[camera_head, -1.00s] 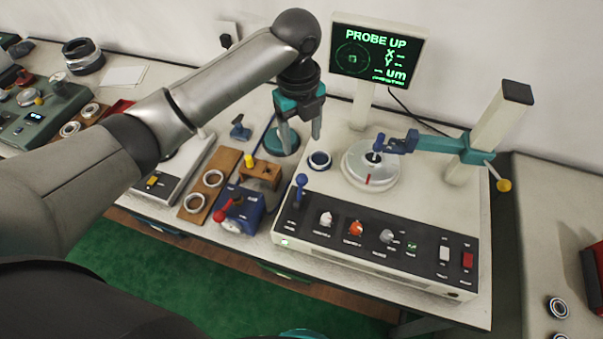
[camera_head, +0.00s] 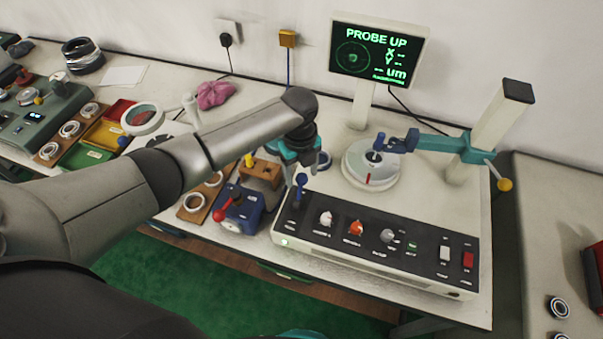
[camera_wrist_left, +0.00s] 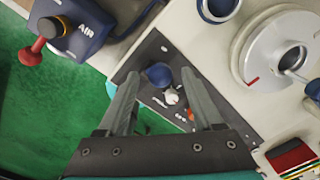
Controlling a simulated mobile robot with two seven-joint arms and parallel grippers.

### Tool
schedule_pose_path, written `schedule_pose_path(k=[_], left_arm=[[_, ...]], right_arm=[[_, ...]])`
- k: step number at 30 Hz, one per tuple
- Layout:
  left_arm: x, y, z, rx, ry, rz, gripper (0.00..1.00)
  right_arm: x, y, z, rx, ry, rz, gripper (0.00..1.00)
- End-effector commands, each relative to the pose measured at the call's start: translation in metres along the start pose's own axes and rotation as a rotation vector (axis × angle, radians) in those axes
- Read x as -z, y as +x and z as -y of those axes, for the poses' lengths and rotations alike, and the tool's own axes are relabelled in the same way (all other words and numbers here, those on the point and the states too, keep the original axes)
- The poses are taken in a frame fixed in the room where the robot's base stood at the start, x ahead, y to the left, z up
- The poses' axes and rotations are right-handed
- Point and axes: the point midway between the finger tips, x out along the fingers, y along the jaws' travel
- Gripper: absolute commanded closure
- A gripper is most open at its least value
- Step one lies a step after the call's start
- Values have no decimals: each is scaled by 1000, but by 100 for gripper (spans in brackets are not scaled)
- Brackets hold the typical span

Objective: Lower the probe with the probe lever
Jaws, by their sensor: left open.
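The probe lever with its blue knob (camera_head: 301,179) stands up at the left end of the gauge's dark front panel (camera_head: 340,238). In the left wrist view the blue knob (camera_wrist_left: 158,75) shows between the open fingertips; whether they touch it I cannot tell. My left gripper (camera_head: 299,163) is just above and behind the knob in the head view, its fingers partly hidden by its own wrist. The probe arm (camera_head: 430,142) reaches over the round turntable (camera_head: 365,177), its blue tip near the centre. The screen (camera_head: 377,50) reads PROBE UP.
A blue AIR box (camera_head: 240,212) with a red knob stands left of the panel. White, orange and grey knobs (camera_head: 355,228) sit right of the lever. A yellow-ended lever (camera_head: 504,185) is on the column. A dark ring (camera_wrist_left: 218,8) lies behind the panel.

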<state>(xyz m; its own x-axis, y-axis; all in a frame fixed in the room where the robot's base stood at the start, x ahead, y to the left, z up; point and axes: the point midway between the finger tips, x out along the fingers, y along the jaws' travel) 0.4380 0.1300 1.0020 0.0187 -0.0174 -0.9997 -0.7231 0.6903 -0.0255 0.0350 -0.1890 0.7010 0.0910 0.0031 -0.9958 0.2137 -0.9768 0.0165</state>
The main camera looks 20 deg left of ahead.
Motion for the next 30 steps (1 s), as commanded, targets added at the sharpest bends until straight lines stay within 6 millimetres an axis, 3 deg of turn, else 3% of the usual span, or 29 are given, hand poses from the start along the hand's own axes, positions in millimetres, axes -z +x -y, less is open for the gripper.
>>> schedule_pose_path(k=[12,30], left_arm=[[0,7,0,0,0,0,32],[0,7,0,0,0,1,100]], right_arm=[[0,0,0,0,1,0,39],[0,0,0,0,1,0,39]])
